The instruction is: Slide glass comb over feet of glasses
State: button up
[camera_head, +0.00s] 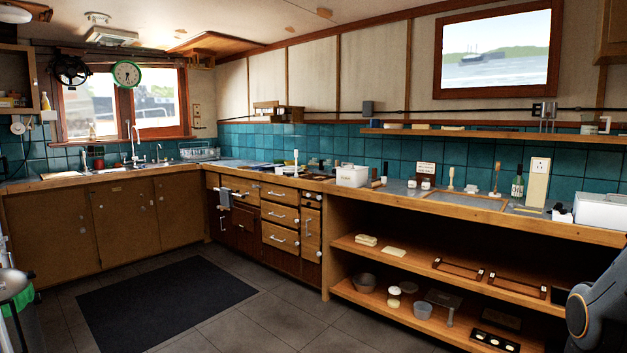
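I cannot pick out a glass comb or any footed glasses for certain at this distance. Two small wooden frames, one on the left (458,269) and one on the right (515,288), lie on the upper open shelf under the right counter. They are too small to identify further. A dark tray with several pale round spots (495,341) sits on the lower shelf. Part of my arm shows at the right edge, in front of the shelves' right end, and hides what is behind it. My gripper is out of view.
The wooden counter (385,201) runs along the tiled wall, with a white box (352,176), bottle (517,188) and several small items. Bowls and a small stand (444,300) occupy the lower shelf. A dark mat (165,305) lies on clear floor.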

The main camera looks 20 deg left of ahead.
aim_at(311, 175)
jog(key=u, duration=0.35)
jog(key=i, duration=0.75)
jog(key=u, duration=1.05)
jog(key=i, duration=1.85)
jog(key=u, duration=0.35)
jog(key=i, duration=1.8)
jog(key=z, duration=1.05)
jog(key=i, duration=1.6)
jog(key=z, duration=0.8)
